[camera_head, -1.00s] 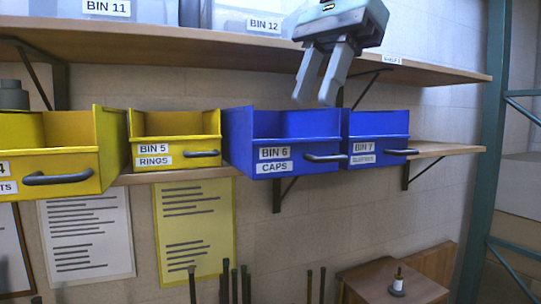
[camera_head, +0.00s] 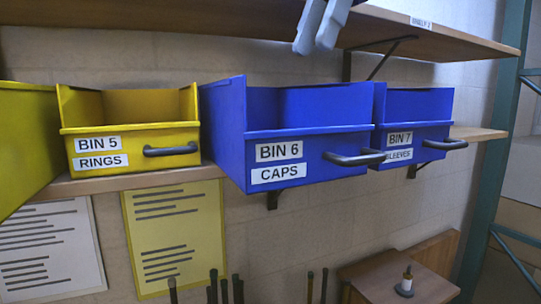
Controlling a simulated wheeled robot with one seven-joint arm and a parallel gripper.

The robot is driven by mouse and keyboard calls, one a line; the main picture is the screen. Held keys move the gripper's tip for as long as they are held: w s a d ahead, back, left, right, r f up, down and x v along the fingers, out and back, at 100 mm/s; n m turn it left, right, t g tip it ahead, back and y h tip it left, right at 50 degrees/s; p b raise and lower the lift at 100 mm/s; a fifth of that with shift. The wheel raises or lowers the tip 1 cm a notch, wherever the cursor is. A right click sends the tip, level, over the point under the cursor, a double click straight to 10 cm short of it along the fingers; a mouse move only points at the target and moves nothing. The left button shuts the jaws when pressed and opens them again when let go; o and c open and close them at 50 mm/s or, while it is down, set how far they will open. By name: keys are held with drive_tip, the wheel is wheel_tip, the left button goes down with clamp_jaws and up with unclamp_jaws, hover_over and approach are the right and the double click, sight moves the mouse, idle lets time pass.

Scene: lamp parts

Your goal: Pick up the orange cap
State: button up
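The orange cap is not visible in the head camera view. A blue bin labelled BIN 6 CAPS (camera_head: 262,135) sits on the lower shelf, and its front wall hides what is inside. My gripper (camera_head: 316,48) hangs at the top edge of the view, above and behind the front of that bin. Its two grey fingers point down and stand apart, with nothing seen between them. The upper part of the gripper is out of frame.
A blue BIN 7 (camera_head: 437,130) stands right of BIN 6. A yellow BIN 5 RINGS (camera_head: 130,140) stands to its left. An upper shelf (camera_head: 440,38) runs above the bins. A small wooden table (camera_head: 385,285) with a small object is at lower right.

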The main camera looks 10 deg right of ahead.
drive_tip(key=x, duration=0.8)
drive_tip(key=shift+f, duration=0.2)
drive_tip(key=shift+p+x, duration=1.1)
drive_tip(key=shift+x, duration=1.75)
drive_tip(key=shift+d, duration=0.15)
drive_tip(key=c, duration=0.5)
